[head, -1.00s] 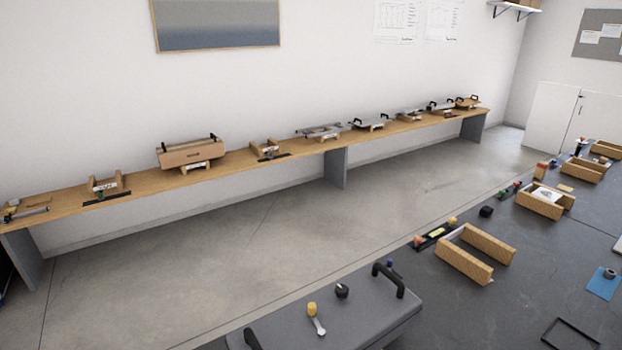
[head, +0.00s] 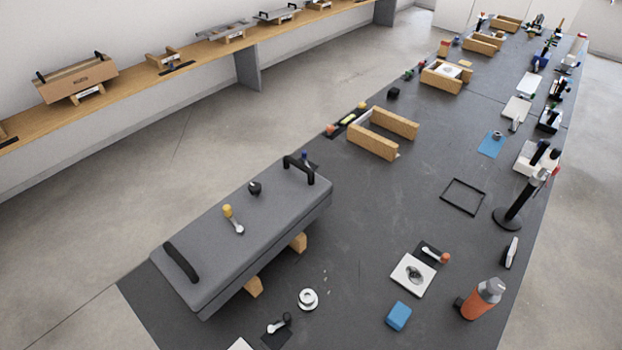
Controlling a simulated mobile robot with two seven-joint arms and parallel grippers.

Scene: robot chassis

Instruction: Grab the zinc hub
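No part is labelled as the zinc hub, so I cannot tell for sure which it is. A pale round flanged piece with a central hole (head: 308,299) lies on the dark bench (head: 350,240), just right of the grey box's front edge; it looks hub-like. A small dark grey round part (head: 496,135) sits on a blue mat (head: 490,147) farther back. A white square plate (head: 413,275) carries a grey round shape. Neither of my grippers shows in the head view.
A large grey box with black handles (head: 245,220) stands on wooden blocks at the bench's left. An orange bottle (head: 480,301), a blue block (head: 398,316) and a black stand (head: 508,218) are at the right. The bench middle is mostly clear.

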